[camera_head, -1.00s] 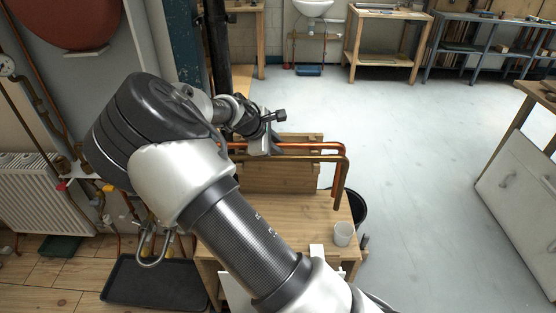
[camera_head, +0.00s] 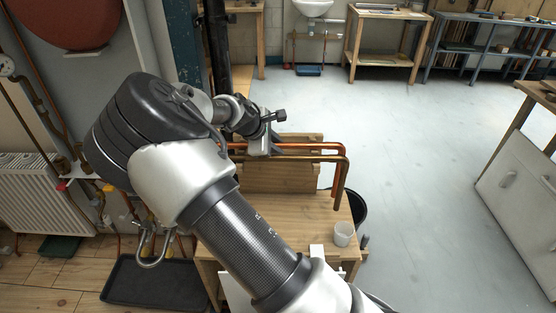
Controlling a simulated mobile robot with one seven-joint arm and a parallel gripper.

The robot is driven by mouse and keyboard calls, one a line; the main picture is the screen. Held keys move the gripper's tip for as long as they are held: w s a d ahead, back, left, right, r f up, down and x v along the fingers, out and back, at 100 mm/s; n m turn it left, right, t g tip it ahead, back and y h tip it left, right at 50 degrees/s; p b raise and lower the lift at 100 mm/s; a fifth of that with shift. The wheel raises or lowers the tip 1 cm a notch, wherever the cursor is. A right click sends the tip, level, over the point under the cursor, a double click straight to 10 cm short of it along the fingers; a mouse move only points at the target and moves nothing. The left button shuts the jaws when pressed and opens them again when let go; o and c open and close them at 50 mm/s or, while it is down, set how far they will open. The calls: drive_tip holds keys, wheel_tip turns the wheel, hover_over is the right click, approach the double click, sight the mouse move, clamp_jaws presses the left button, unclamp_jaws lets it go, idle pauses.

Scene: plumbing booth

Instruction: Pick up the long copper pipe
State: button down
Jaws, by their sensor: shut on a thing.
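Two bent pipes lie close together over the wooden rack (camera_head: 280,178) on the workbench. One is bright orange copper (camera_head: 315,146); the other is a duller, brownish copper pipe (camera_head: 318,158) just in front of it. Both run sideways and bend down at their right ends. My gripper (camera_head: 260,148) is at the left part of the pipes and shut on one of them. The fingertips are small and partly hidden, so which pipe is between them is hard to tell. The pipes' left ends are hidden behind my arm.
A white cup (camera_head: 343,234) stands at the bench's (camera_head: 290,222) right front. A black bucket (camera_head: 357,205) stands on the floor right of the bench. A radiator (camera_head: 38,190) and wall pipes are at left, a black tray (camera_head: 155,285) below. The grey floor (camera_head: 420,150) to the right is clear.

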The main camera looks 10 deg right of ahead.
drive_tip(key=shift+r, duration=0.15)
idle(0.4)
wheel_tip(320, 180, up, 10)
drive_tip(key=p, duration=0.3)
idle(0.6)
